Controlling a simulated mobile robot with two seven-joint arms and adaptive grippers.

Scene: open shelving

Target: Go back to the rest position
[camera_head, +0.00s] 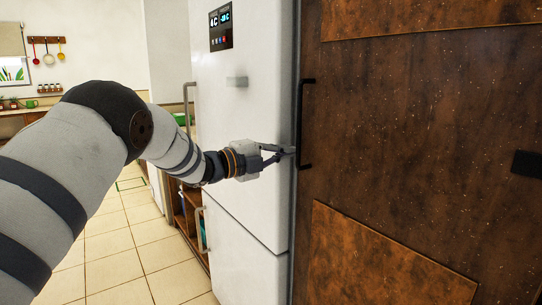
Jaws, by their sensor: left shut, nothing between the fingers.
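My left gripper (284,153) reaches out in front of the white fridge (240,115), its fingers shut with nothing seen between them. The fingertips point right, close to a black bar handle (302,125) on a brown wooden door (410,130). I cannot tell whether they touch the handle. The door's face fills the right side of the view. My left arm comes in from the left edge and stretches across the middle. My right gripper is out of view.
Beyond the fridge, open shelving (184,212) stands low near the tiled floor (130,255). A counter and a rack of hanging utensils (47,40) are at the far left. A dark block (526,164) sits on the door's right part. The tiled floor at left looks clear.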

